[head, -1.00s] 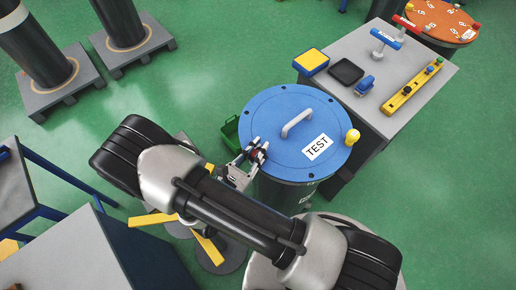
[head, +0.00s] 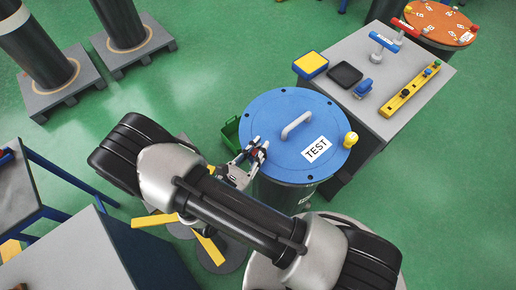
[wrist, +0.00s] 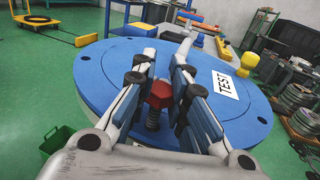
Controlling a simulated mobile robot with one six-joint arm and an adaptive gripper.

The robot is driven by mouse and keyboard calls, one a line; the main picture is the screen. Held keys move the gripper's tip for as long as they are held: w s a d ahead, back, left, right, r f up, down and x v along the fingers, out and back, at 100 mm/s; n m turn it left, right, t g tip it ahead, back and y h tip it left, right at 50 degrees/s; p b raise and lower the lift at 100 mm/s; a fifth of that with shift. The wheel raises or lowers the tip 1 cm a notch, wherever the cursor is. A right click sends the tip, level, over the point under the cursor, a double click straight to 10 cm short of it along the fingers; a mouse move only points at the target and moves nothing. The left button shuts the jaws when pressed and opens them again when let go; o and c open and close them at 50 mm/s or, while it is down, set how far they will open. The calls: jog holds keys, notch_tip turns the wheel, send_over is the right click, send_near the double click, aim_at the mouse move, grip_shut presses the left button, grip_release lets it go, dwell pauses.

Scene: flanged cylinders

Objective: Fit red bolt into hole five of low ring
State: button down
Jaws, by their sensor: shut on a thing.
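My gripper (wrist: 165,72) is shut on a red-headed bolt (wrist: 160,94) in the wrist view. The bolt's grey threaded shank (wrist: 153,118) points down between the fingers. The head view shows my gripper (head: 257,147) at the left front rim of a blue round flange (head: 270,110) on a dark cylinder. Dark holes lie around the flange's rim. I cannot tell which is hole five, or whether the shank tip touches anything; the fingers and wrist hide that spot. The flange carries a grey handle (head: 296,124) and a TEST label (head: 317,148).
A yellow knob-shaped piece (head: 351,139) stands at the flange's right rim. A grey table (head: 420,98) behind it holds a yellow bar (head: 408,91), a black tray and blue parts. An orange disc (head: 440,20) is at the far right. A green bin (head: 231,132) sits left of the flange.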

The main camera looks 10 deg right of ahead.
jog(key=shift+r+p, duration=1.95)
jog(key=shift+r, duration=0.75)
jog(key=w+d+r+m+g+h, duration=0.2)
jog(key=w+d+r, duration=0.7)
jog(key=d, duration=0.1)
jog(key=shift+g+h, duration=0.3)
jog(key=shift+g, duration=0.1)
